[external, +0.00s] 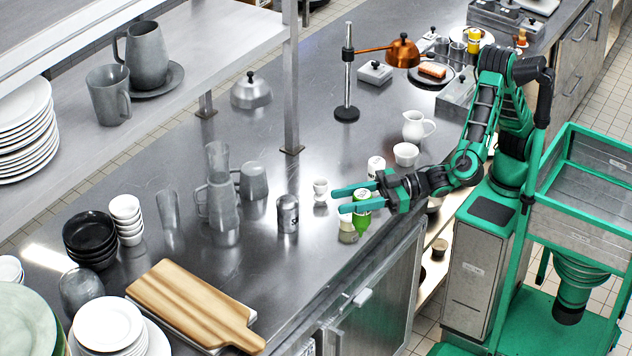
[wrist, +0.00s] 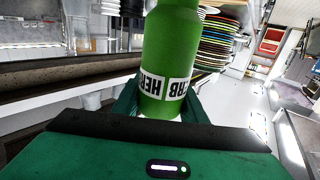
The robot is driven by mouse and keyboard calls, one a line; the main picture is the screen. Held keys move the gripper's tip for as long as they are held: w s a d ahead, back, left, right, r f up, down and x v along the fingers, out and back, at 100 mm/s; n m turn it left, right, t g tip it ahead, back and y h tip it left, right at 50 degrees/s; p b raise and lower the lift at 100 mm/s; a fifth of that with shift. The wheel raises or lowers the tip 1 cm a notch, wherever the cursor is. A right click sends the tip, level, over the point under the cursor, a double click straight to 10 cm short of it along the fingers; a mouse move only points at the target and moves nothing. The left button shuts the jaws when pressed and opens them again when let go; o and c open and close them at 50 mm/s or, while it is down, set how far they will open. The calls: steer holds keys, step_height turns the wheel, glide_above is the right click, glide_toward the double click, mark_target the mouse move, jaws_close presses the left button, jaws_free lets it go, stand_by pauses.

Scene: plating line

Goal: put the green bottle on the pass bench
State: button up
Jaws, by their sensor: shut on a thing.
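The green bottle (external: 362,220) is upright at the front edge of the steel bench (external: 300,262). In the wrist view the bottle (wrist: 172,50) fills the middle, its white lettered label upside down. My gripper (external: 340,200) is shut on it, with a green finger on each side; the fingertips reach past it to the left. The fingers hide part of the bottle in the external view. I cannot tell whether its base touches the bench.
Close by are a white egg cup (external: 320,190), a steel shaker (external: 288,214), a white jar (external: 376,166) and a pale jar (external: 347,232). Glasses and a wooden board (external: 190,300) lie left. A metal post (external: 291,80) rises behind. Bench front is fairly clear.

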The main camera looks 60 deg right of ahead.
steer(key=w+d+r+m+t+h, duration=0.1)
steer(key=w+d+t, duration=0.15)
steer(key=w, duration=0.25)
steer(key=w+d+f, duration=0.3)
steer(key=w+f, duration=0.7)
steer(key=w, duration=0.1)
steer(key=shift+w+f+g, duration=0.15)
steer(key=shift+f+g, duration=0.05)
steer(key=shift+g, duration=0.15)
steer(key=shift+f, duration=0.15)
steer(key=o, duration=0.7)
steer(key=shift+o, duration=0.2)
steer(key=shift+o, duration=0.4)
steer(key=v, duration=1.2)
steer(key=shift+r, duration=0.3)
